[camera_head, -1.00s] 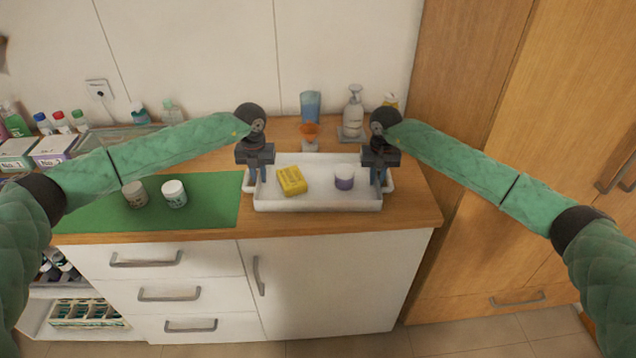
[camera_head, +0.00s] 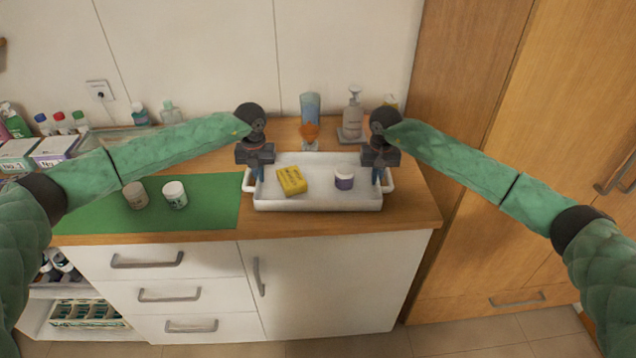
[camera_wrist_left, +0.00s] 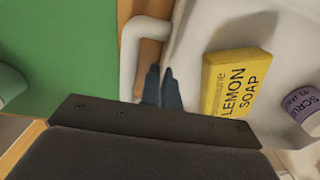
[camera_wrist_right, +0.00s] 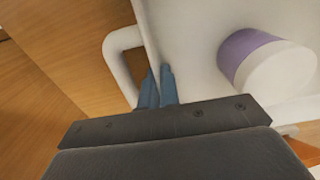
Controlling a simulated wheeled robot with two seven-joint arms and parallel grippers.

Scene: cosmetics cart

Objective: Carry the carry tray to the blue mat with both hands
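The white carry tray (camera_head: 318,204) sits on the wooden counter, with a loop handle at each end. A yellow lemon soap box (camera_head: 291,180) and a white jar with a purple band (camera_head: 344,180) are in it. My left gripper (camera_head: 257,172) points down at the tray's left end, its fingers (camera_wrist_left: 161,86) shut on the end wall beside the handle (camera_wrist_left: 131,60). My right gripper (camera_head: 381,174) is at the right end, its fingers (camera_wrist_right: 157,85) shut on the wall there beside the handle (camera_wrist_right: 115,50). The mat (camera_head: 215,205) left of the tray looks green; no blue mat shows.
A tall wooden cabinet (camera_head: 480,130) is at right.

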